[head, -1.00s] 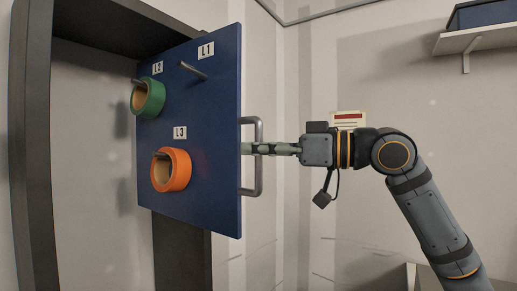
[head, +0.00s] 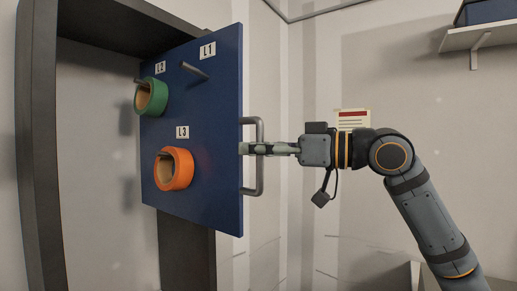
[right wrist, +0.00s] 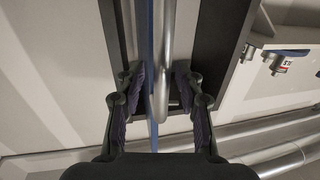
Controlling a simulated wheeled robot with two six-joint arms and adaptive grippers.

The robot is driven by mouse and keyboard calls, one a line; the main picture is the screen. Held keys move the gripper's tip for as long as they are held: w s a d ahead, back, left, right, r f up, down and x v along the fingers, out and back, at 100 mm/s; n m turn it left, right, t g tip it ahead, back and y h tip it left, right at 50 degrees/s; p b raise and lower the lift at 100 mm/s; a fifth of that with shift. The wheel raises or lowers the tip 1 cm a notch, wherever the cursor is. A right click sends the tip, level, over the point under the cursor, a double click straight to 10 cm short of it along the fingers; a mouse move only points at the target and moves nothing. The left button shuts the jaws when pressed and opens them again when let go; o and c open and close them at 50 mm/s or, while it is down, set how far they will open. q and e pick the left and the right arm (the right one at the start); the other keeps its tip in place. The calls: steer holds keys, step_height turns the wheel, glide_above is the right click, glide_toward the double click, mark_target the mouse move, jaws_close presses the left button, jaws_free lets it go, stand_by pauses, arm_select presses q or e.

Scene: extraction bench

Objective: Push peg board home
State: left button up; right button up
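The blue peg board (head: 215,140) stands out at an angle from a dark frame in the head view. A grey bar handle (head: 260,178) is on its right edge; the handle also shows in the right wrist view (right wrist: 167,50). Peg L1 (head: 195,70) is bare. A green roll (head: 151,97) hangs by label L2 and an orange roll (head: 174,169) by label L3. My right gripper (head: 245,148) reaches in from the right at the handle. In the right wrist view its fingers (right wrist: 160,85) are apart, with the handle bar and board edge between them. My left gripper is out of view.
The dark frame (head: 38,150) surrounds a recess behind the board. A shelf (head: 490,36) with a dark blue box is at the upper right. A card with a red stripe (head: 353,119) is behind my right wrist. Pale wall fills the background.

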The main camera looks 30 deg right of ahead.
mark_target(239, 97)
steer(key=shift+s+r, duration=0.1)
steer(key=shift+r, duration=0.6)
step_height(239, 97, up, 8)
steer(key=shift+a+f, duration=0.15)
steer(key=shift+f, duration=0.05)
steer(key=shift+r, duration=0.5)
